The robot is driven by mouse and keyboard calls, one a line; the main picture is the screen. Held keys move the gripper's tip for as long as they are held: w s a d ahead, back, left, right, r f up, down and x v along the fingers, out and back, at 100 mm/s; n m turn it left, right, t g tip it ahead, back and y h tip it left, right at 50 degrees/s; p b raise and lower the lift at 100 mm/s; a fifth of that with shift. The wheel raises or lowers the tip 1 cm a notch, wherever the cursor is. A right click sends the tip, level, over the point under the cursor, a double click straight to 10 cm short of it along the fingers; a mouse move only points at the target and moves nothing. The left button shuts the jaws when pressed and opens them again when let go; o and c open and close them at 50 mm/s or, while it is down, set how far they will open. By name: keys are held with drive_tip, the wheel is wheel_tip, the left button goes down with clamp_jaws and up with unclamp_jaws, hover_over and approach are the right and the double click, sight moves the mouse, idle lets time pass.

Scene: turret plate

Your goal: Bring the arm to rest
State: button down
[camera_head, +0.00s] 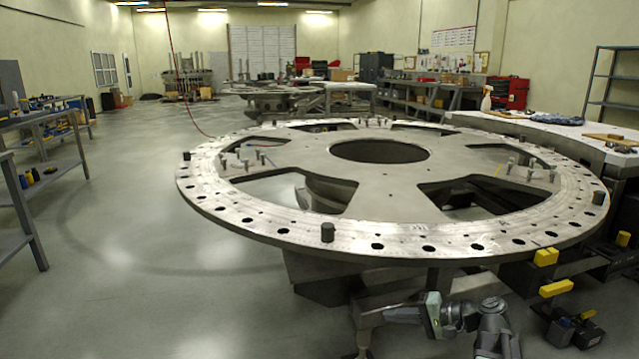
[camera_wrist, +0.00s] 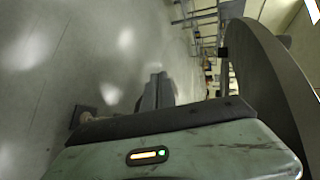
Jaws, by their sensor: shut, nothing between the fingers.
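My gripper (camera_wrist: 158,80) shows in the wrist view with its two dark fingers together and nothing between them. It points out over the bare grey floor. In the head view my gripper (camera_head: 390,314) and wrist are at the bottom, low beside the near rim of the big turret plate (camera_head: 400,238). The gripper points left there, and its fingertips are hard to tell from the grey stand behind. In the wrist view the plate's edge (camera_wrist: 262,75) runs close along the right. Whether my arm touches the plate's stand cannot be told.
Dark blocks with yellow caps (camera_head: 556,289) stand at the lower right under the plate. A workbench (camera_head: 600,150) is at the right. A metal shelf (camera_head: 50,185) stands at the left. The floor (camera_head: 130,270) between shelf and plate is clear.

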drive_tip(key=s+a+f+n+g+h, duration=0.3)
drive_tip(key=a+f, duration=0.3)
drive_tip(key=a, duration=0.2)
drive_tip(key=s+a+f+n+g+h, duration=0.35)
drive_tip(key=a+f, duration=0.25)
drive_tip(key=a, duration=0.3)
drive_tip(key=s+d+h+p, duration=0.25)
drive_tip(key=d+h, duration=0.25)
drive_tip(key=d, duration=0.5)
wheel_tip(320, 180, up, 29)
drive_tip(key=p, duration=2.9)
drive_tip(key=shift+w+a+g, duration=0.15)
drive_tip(key=shift+g, duration=0.2)
drive_tip(key=shift+m, duration=0.25)
drive_tip(key=shift+a, duration=0.15)
